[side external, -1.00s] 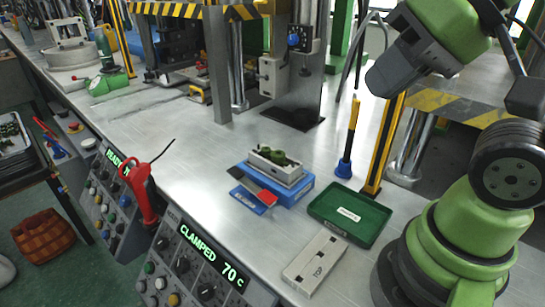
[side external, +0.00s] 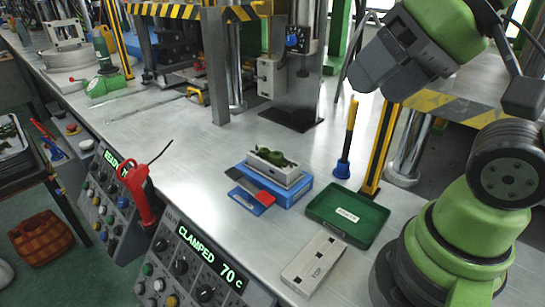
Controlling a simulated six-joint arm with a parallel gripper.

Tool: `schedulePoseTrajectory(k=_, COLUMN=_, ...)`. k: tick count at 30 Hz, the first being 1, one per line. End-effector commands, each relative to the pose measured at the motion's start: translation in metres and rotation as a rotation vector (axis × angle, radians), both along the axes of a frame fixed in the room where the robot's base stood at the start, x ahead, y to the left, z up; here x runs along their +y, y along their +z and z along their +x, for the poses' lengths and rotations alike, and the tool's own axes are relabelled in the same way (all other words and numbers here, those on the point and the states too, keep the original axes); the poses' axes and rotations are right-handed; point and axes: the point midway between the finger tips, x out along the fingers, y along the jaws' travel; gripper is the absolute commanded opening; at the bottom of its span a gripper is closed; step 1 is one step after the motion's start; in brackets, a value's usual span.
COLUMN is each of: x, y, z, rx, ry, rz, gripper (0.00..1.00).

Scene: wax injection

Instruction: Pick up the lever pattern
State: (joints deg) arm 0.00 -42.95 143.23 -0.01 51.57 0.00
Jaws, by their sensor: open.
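The green lever pattern (side external: 270,156) lies in the open grey mould half (side external: 287,171), which sits on a blue block (side external: 296,193) in the middle of the bench. The pattern is small in this view and its fine shape is hard to make out. My gripper (side external: 362,82) is at the upper right, high above the bench and well apart from the pattern. It is open and empty, though its fingers are hard to tell apart here.
A green tray (side external: 372,226) with a label stands right of the mould. The other mould half, marked TOP (side external: 314,262), lies in front. A red-and-blue scraper-like tool (side external: 252,196) lies beside the blue block. A yellow-handled tool (side external: 347,140) stands upright behind the tray, near a striped post (side external: 381,150).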

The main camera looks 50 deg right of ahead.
Motion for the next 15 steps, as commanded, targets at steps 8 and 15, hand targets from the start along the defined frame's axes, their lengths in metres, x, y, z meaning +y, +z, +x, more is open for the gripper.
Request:
schedulePoseTrajectory(k=8, x=-0.008, y=0.008, z=0.040, rx=0.107, ry=-0.019, rz=-0.028, gripper=0.63)
schedulePoseTrajectory(k=15, x=-0.029, y=-0.009, z=0.118, rx=0.299, ry=-0.051, rz=-0.074, gripper=0.63)
